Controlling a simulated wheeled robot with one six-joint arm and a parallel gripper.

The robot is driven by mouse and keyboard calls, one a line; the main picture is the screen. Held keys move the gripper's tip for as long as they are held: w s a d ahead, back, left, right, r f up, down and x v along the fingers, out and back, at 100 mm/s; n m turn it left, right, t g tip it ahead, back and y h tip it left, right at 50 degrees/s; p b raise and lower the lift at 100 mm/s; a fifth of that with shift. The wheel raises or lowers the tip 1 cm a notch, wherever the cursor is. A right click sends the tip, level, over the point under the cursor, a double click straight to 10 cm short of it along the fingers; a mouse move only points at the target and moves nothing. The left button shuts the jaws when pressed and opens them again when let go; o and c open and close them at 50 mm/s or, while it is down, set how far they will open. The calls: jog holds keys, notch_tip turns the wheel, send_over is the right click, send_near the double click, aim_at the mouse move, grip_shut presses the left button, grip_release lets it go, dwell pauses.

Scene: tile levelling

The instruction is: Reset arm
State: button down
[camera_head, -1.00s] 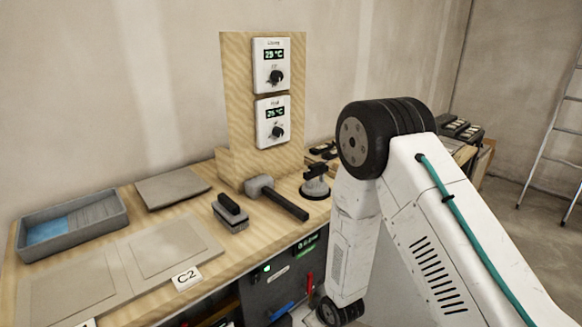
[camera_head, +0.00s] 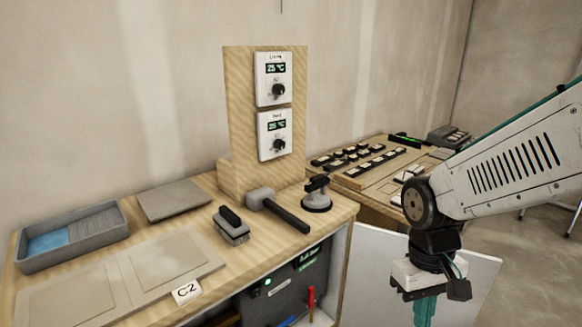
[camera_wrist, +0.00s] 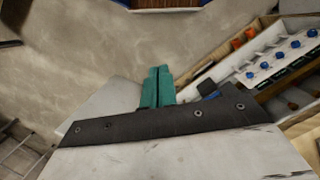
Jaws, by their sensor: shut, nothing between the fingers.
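My gripper (camera_head: 427,309) hangs at the right of the head view, pointing down beside the right end of the workbench (camera_head: 205,270). Its teal fingers are together with nothing between them, and their lower ends are cut off by the frame edge. In the wrist view the closed teal fingers (camera_wrist: 157,86) stand in the middle, above the dark gripper mount. My arm reaches in from the right edge of the head view.
On the bench are a grey tray (camera_head: 100,238), a brush (camera_head: 231,227), a mallet (camera_head: 285,211), a suction cup (camera_head: 316,196) and a C2 label (camera_head: 187,291). Two thermostats (camera_head: 273,80) are on a wooden panel. A white open door or panel (camera_head: 376,272) is near my gripper.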

jog(key=s+d+r+m+t, duration=0.2)
jog(key=s+d+r+t, duration=0.1)
jog(key=s+r, duration=0.6)
notch_tip(320, 180, up, 3)
jog(key=shift+d+f+t+y, duration=0.1)
jog(key=shift+d+t+y, duration=0.2)
jog(key=shift+d, duration=0.25)
